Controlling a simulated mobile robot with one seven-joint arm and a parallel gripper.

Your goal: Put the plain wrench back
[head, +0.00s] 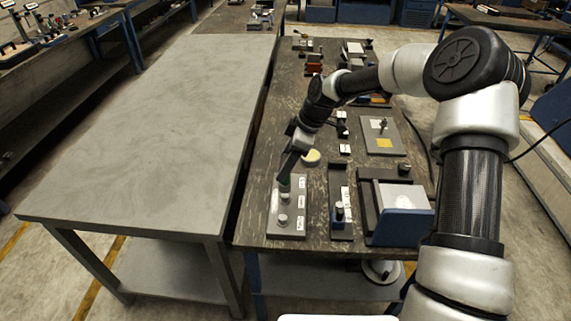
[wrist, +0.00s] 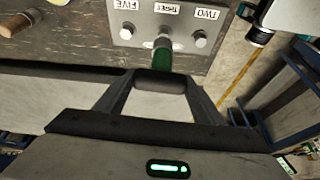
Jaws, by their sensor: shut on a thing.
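My gripper (head: 288,166) is low over the far end of a grey plate (head: 274,227) on the dark bench. In the wrist view the jaws (wrist: 160,82) are closed on a green-handled piece (wrist: 162,60), which I take to be the wrench. I cannot tell whether that end touches the plate. The jaws hide part of the piece.
Right of the plate stand a dark narrow tray (head: 341,229) and a blue-fronted bin (head: 400,228). A bare grey table (head: 150,120) adjoins on the left. My arm crosses over the bench's right side.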

